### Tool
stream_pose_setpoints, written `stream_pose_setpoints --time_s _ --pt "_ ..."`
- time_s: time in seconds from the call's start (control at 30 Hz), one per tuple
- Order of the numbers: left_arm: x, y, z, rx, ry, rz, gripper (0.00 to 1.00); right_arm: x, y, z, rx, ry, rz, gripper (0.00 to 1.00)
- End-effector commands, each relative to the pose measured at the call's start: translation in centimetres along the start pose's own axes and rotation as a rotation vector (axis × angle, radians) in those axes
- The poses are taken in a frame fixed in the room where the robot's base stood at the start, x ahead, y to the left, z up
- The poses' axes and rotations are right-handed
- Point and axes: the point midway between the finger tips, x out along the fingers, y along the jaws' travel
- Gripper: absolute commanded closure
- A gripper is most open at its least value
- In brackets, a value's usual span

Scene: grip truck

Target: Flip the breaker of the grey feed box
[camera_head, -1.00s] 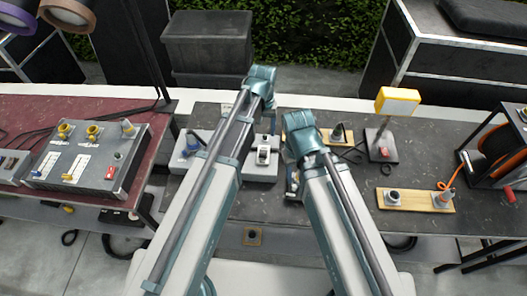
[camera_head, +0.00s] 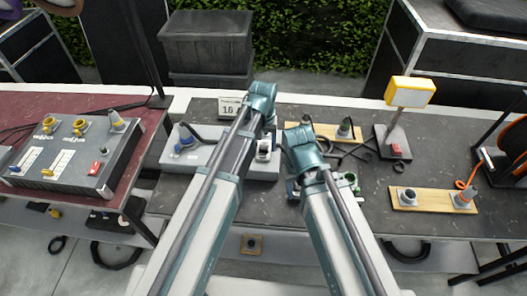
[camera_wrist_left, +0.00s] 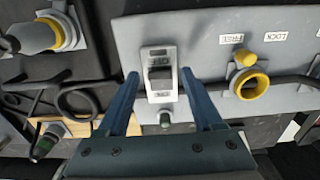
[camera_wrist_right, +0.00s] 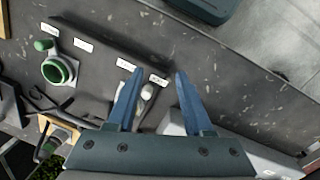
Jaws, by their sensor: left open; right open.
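The grey feed box (camera_head: 203,155) lies on the dark table, left of centre in the head view. Its white breaker plate (camera_head: 264,150) shows just right of my left arm. In the left wrist view the breaker (camera_wrist_left: 160,75) has a dark switch in a pale frame; I cannot tell its position. My left gripper (camera_wrist_left: 160,77) is open, its fingers on either side of the breaker in that view; contact is not visible. My right gripper (camera_wrist_right: 157,73) is open over a dark box (camera_wrist_right: 95,70) with a green-ringed socket and labels. My arms hide both fingertips in the head view.
A yellow lamp (camera_head: 410,92) stands right of centre. A wooden board (camera_head: 433,198) with connectors lies at the front right. A numbered card (camera_head: 230,106) stands behind the feed box. A larger panel (camera_head: 75,150) sits on the red table at left. Cables lie at the back.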

Motion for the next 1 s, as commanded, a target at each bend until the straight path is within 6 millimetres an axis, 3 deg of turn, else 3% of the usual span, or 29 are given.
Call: stream_pose_setpoints --time_s 0.33,0.7,1.0 --pt "0.48 0.0 0.0 0.0 0.0 0.0 0.32 0.48 -0.04 -0.03 0.0 0.0 0.0 0.49" --pt "0.49 0.0 0.0 0.0 0.0 0.0 0.97 0.48 -0.04 -0.03 0.0 0.0 0.0 0.49" --pt "0.47 0.07 -0.84 -0.001 -0.06 0.0 1.0 0.51 -0.05 -0.03 0.0 0.0 0.0 0.49"
